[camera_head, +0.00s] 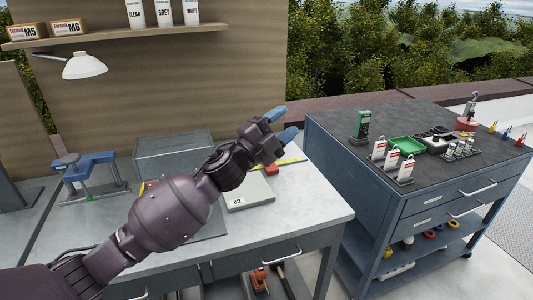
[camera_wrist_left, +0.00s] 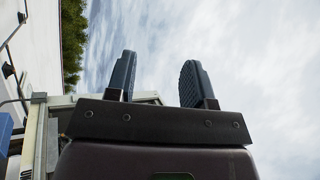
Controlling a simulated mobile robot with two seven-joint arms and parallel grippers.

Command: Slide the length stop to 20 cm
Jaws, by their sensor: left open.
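A small red block (camera_head: 271,169), which looks like the length stop, sits by a yellow strip (camera_head: 291,161) that looks like a scale, at the right end of the workbench. Its marks are too small to read, so the stop's position cannot be told. My left gripper (camera_head: 281,124) is raised in front of and above this part of the bench in the head view, apart from the block. Its two blue-tipped fingers are open and empty; they also show spread apart against the sky in the left wrist view (camera_wrist_left: 160,82). My left arm hides part of the bench. My right gripper is not in view.
A grey plate marked 02 (camera_head: 248,194) lies on the workbench (camera_head: 318,194). A clear box (camera_head: 172,152) and a blue clamp-like device (camera_head: 90,168) stand further left. A blue-grey cabinet (camera_head: 368,185) with small items stands at the right. The bench's front right is clear.

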